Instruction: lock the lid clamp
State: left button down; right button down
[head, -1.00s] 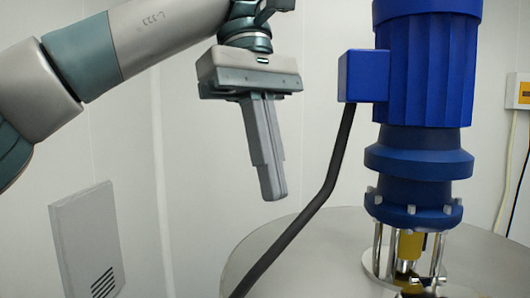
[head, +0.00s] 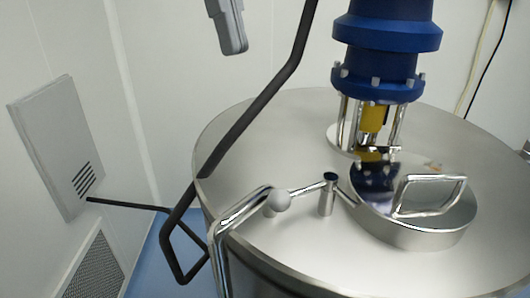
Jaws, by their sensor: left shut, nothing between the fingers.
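A steel tank (head: 290,245) has a small round hatch lid (head: 440,235) on its top at the right, with a looped handle (head: 458,187). The lid lies down on the tank top. Beside its left edge stands a short post (head: 327,200) with a thin rod across its top, which looks like the lid clamp. I cannot tell whether the clamp is locked. My right gripper is out of view.
A blue motor (head: 385,35) stands on a yellow shaft coupling (head: 373,118) behind the lid. A dark bent bar (head: 258,105) rises past the tank's left side. A steel rail (head: 222,262) curves at the tank's front. A wall panel (head: 45,140) is at left.

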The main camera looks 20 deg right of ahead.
aim_at(279, 200)
jog(key=k+l, duration=0.25)
jog(key=k, duration=0.2)
jog(key=k+l, duration=0.3)
jog(key=k, duration=0.15)
jog(key=k+l, duration=0.25)
jog(key=k, duration=0.2)
